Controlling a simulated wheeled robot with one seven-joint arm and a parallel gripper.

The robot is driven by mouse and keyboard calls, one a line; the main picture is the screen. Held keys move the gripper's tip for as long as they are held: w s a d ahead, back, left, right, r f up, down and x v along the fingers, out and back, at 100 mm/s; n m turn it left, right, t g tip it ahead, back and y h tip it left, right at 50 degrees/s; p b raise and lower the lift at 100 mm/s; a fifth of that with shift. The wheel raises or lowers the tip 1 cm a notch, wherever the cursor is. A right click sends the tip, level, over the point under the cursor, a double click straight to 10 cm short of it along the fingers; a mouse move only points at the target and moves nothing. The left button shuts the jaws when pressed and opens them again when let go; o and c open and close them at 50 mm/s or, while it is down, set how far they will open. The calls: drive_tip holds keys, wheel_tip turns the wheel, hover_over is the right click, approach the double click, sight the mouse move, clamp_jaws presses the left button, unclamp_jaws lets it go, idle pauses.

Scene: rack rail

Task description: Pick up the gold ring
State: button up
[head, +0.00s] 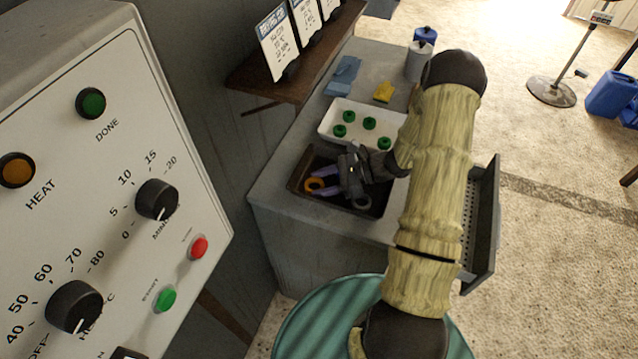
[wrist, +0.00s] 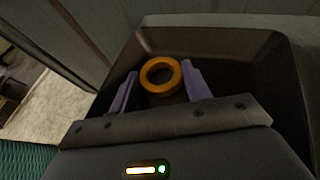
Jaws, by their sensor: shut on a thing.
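The gold ring (head: 308,187) is at the left end of the dark tray in the head view. It also shows in the wrist view (wrist: 146,77), its round opening facing the camera. My gripper (head: 321,181) reaches into the tray from the right. Its two purple fingers are on either side of the ring, and the gripper is shut on it. In the wrist view the fingers (wrist: 160,72) flank the ring left and right. Whether the ring touches the tray floor cannot be told.
The dark tray (head: 297,168) sits on a grey counter (head: 272,180). A grey ring (head: 362,203) appears in its front part. Behind is a white tray (head: 332,118) with several green-capped items. A yellow sponge (head: 383,92), blue cloths (head: 343,75) and a shelf (head: 262,78) are nearby.

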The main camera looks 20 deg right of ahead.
sight(322, 184)
wheel_tip(322, 184, up, 10)
drive_tip(key=b, duration=0.1)
idle(0.4)
